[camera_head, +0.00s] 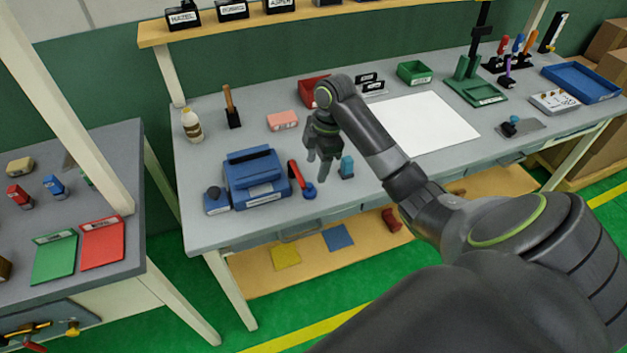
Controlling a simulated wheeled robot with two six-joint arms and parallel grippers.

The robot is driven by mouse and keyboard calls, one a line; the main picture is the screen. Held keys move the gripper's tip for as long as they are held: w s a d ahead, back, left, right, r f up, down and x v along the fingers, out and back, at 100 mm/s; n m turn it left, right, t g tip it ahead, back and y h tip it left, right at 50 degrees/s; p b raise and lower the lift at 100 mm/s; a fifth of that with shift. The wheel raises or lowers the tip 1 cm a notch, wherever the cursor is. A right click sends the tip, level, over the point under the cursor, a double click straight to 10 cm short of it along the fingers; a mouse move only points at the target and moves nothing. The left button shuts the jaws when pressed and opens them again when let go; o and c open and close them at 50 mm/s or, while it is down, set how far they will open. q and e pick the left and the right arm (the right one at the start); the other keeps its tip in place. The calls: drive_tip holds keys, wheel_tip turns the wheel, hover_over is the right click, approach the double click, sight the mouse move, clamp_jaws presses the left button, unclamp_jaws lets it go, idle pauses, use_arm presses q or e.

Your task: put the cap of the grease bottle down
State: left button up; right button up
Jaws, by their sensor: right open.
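A small cream bottle with a brown label (192,127) stands upright at the back left of the grey workbench (205,225); it looks like the grease bottle. I cannot make out a separate cap, on the bottle or beside it. My right gripper (319,168) points down over the middle of the bench, well to the right of the bottle. Its two fingers are apart, and I see nothing between them. My left gripper is not in view.
A blue box-like device (257,178) and a red-handled tool (297,175) are left of my right gripper. A small blue object (347,165) is close on its right. A pink block (282,121) and red bin (311,89) stand behind. A white sheet (425,123) lies to the right.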

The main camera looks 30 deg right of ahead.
drive_tip(key=r, duration=0.1)
drive_tip(key=r+p, duration=0.1)
drive_tip(key=r, duration=0.2)
drive_tip(key=shift+s+d+r+p, duration=0.1)
drive_tip(key=shift+d+p, duration=0.25)
drive_tip(key=shift+p, duration=0.05)
